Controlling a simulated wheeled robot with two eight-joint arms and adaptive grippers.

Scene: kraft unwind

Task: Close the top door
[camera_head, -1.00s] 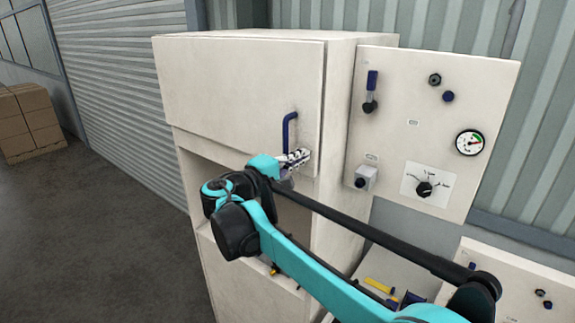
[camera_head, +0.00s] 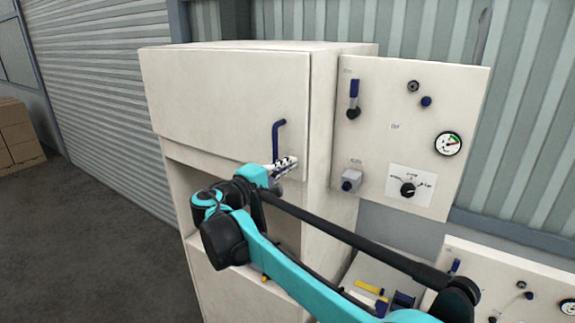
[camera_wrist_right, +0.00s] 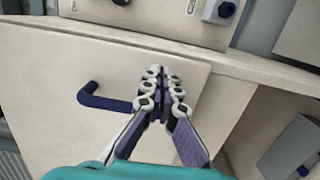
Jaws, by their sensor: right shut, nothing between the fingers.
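The top door (camera_head: 220,95) is a cream panel on the upper part of the cabinet, with a dark blue bar handle (camera_head: 276,140) near its right edge. My right gripper (camera_head: 288,163) is at the lower right of the door, just below the handle. In the wrist view the gripper (camera_wrist_right: 163,75) is shut and empty, beside the handle, over the door's edge area; contact is unclear. My left gripper is out of view.
A control panel (camera_head: 440,110) with a gauge, knobs and a lever stands right of the cabinet. Below the door is an open recess (camera_head: 185,175). Cardboard boxes (camera_head: 18,135) stand at the far left. Open floor (camera_head: 80,240) lies left of the cabinet.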

